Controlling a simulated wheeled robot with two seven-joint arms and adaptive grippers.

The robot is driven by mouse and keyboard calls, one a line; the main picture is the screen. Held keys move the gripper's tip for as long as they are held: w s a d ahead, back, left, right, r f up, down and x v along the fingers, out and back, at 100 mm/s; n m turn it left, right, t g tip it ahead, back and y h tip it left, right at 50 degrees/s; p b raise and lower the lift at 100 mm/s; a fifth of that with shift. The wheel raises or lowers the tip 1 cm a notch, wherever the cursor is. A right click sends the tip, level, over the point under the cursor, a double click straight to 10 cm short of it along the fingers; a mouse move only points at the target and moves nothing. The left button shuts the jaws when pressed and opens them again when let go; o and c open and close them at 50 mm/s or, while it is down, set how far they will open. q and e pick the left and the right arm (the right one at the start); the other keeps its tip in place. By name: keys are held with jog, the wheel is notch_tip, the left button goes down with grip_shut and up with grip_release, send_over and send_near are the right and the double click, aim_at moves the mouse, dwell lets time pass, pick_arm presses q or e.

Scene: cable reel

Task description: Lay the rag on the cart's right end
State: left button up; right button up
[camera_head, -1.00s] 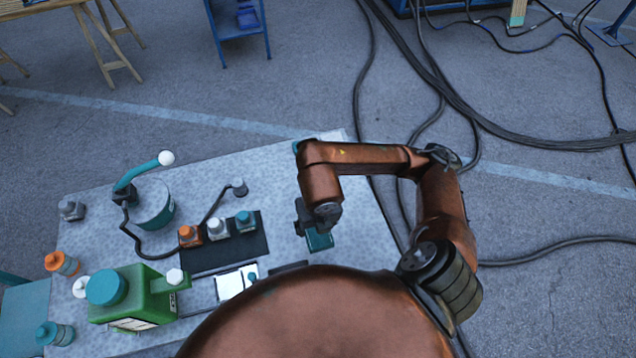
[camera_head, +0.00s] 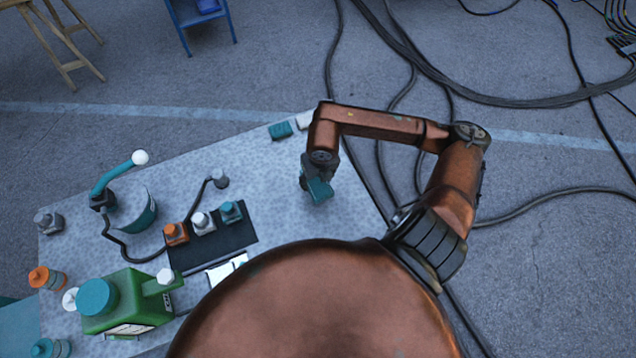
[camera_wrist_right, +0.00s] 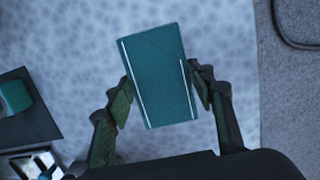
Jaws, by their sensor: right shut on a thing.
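My right gripper (camera_head: 312,184) is shut on a folded teal rag (camera_head: 319,190). In the right wrist view the rag (camera_wrist_right: 158,76) shows as a flat teal block with pale lines, between the two fingers of the gripper (camera_wrist_right: 162,98). The speckled grey top of the cart (camera_head: 352,214) lies below it. The rag is over the right part of this top; I cannot tell exactly how high. My left gripper is not in view.
A teal block (camera_head: 280,131) and a white block (camera_head: 304,119) lie at the cart's far edge. Cables (camera_head: 430,75) cross the floor.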

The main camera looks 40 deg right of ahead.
aim_at(318, 184)
jog(key=shift+w+d+f, duration=0.15)
jog(key=shift+d+f, duration=0.15)
jog(key=shift+f, duration=0.2)
jog(key=shift+d+f, duration=0.1)
jog(key=shift+f, duration=1.45)
jog(key=shift+f, duration=0.2)
jog(key=o, duration=1.1)
jog(key=shift+r, duration=0.15)
jog(key=r, duration=0.4)
jog(key=s+r, duration=0.1)
jog(key=r, duration=0.7)
jog(key=shift+s+a, duration=0.3)
jog(key=shift+s, duration=0.05)
